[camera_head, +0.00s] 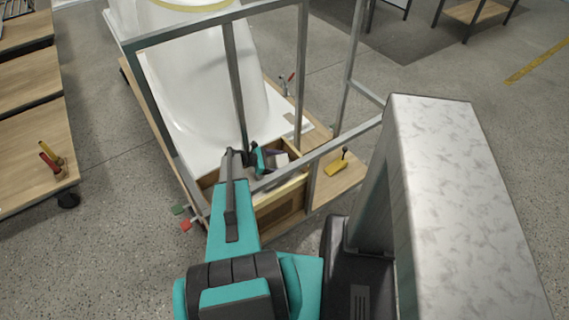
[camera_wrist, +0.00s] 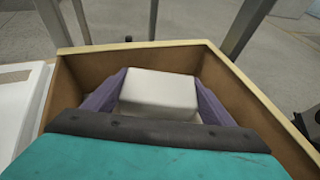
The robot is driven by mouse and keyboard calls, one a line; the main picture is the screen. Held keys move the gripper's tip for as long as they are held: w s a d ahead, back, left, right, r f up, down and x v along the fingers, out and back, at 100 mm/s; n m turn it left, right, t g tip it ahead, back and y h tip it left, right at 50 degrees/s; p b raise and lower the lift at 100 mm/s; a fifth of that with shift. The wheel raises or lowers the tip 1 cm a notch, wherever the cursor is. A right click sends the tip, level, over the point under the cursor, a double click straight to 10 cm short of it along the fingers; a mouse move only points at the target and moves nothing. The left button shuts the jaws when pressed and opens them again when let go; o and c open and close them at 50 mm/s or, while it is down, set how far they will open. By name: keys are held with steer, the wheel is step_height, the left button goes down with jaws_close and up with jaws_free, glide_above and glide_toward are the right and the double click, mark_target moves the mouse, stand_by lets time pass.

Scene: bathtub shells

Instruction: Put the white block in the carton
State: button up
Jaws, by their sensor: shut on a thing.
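The white block (camera_wrist: 160,90) is between the two purple fingers of my gripper (camera_wrist: 158,100) in the wrist view. My gripper is shut on it. The carton (camera_wrist: 235,78) is an open brown box with a pale rim, and its walls surround the block and fingers in that view. In the head view the carton (camera_head: 278,207) stands on a wooden base at the end of the white tub shell. There my gripper (camera_head: 270,160) and part of the block (camera_head: 281,160) show at the carton's opening. The carton's floor and the underside of the block are hidden.
A grey metal frame (camera_head: 303,75) rises around the white tub shell (camera_head: 200,85), and one bar crosses close by my arm. A yellow clamp (camera_head: 338,166) sits on the wooden base right of the carton. A wooden bench (camera_head: 30,135) stands at left.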

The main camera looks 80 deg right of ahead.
steer(key=shift+f+b, duration=0.3)
steer(key=shift+f, duration=0.3)
steer(key=o, duration=1)
steer(key=shift+r+p, duration=0.5)
steer(key=shift+r, duration=0.35)
steer(key=b+v, duration=0.1)
steer(key=v, duration=0.3)
steer(key=b+v, duration=0.1)
steer(key=v, duration=0.3)
steer(key=b+v, duration=0.1)
steer(key=v, duration=0.2)
steer(key=shift+w+a+f, duration=0.1)
steer(key=shift+w+a, duration=0.1)
steer(key=shift+w, duration=0.25)
step_height(320, 180, up, 21)
steer(key=p, duration=2.1)
